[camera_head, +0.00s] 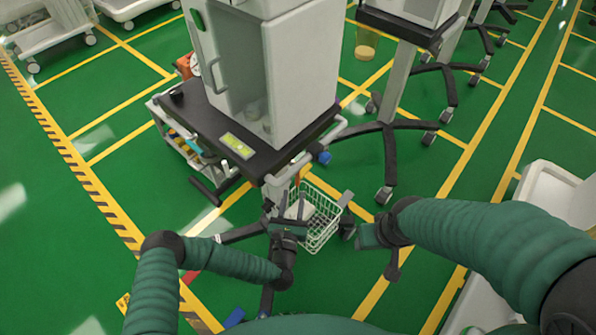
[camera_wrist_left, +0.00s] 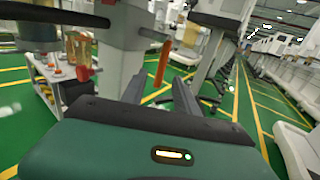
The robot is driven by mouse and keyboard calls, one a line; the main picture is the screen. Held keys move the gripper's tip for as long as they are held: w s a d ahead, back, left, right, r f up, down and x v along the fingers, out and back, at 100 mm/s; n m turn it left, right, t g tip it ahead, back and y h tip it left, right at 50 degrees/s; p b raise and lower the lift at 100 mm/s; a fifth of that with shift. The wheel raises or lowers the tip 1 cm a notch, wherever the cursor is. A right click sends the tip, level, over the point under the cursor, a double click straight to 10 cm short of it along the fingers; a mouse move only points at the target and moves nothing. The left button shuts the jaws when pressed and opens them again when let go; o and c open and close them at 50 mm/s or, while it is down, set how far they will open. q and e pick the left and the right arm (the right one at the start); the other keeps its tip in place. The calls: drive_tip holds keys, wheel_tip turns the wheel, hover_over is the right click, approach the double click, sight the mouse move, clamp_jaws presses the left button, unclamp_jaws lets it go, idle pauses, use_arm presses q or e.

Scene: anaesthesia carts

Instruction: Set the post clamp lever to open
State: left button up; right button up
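The cart's grey post (camera_wrist_left: 118,45) stands close ahead in the left wrist view. An orange lever (camera_wrist_left: 162,62) hangs nearly upright beside it on the right, and a red knob (camera_wrist_left: 83,73) is on the left. In the head view the post (camera_head: 277,190) is below the cart's black shelf, with a bit of the orange lever (camera_head: 297,181) showing. My left gripper (camera_head: 279,215) is at the post, just below the shelf; its fingers are too dark and small to read, and contact is unclear. My right gripper (camera_head: 370,236) is apart, to the right of the basket.
The cart's black shelf (camera_head: 205,122) carries a white cabinet (camera_head: 300,75) above my left gripper. A white wire basket (camera_head: 318,222) hangs right of the post. Another wheeled stand (camera_head: 395,95) is behind on the right. Green floor is open to the left.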

use_arm(q)
drive_tip(key=w+d+b, duration=0.1)
drive_tip(key=w+d, duration=0.1)
drive_tip(key=w, duration=0.9)
drive_tip(key=shift+d+b, duration=0.25)
drive_tip(key=shift+b, duration=0.15)
drive_tip(key=shift+c, duration=0.5)
clamp_jaws()
